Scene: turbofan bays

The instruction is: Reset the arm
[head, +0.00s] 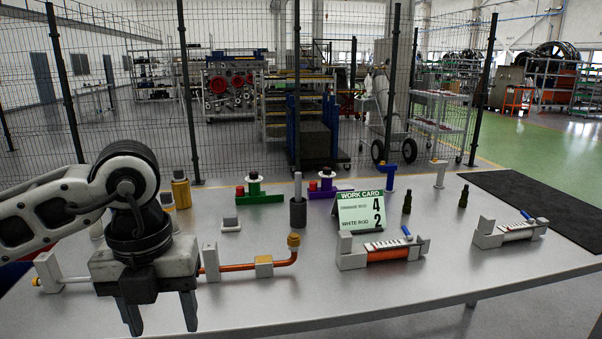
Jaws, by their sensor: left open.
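My left arm comes in from the left of the head view. Its gripper (160,312) points down over the near left of the grey table (300,305). Its two fingers are apart with nothing visible between them. The gripper body hides part of an orange pipe (240,266) lying behind it in grey holders. My right gripper does not show.
A work card (360,210) stands mid-table. Fixtures with orange (385,253) and white (518,232) rods are at the right. Several coloured valve-like parts (260,190) line the back. A wire fence (240,100) stands behind. The front middle is clear.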

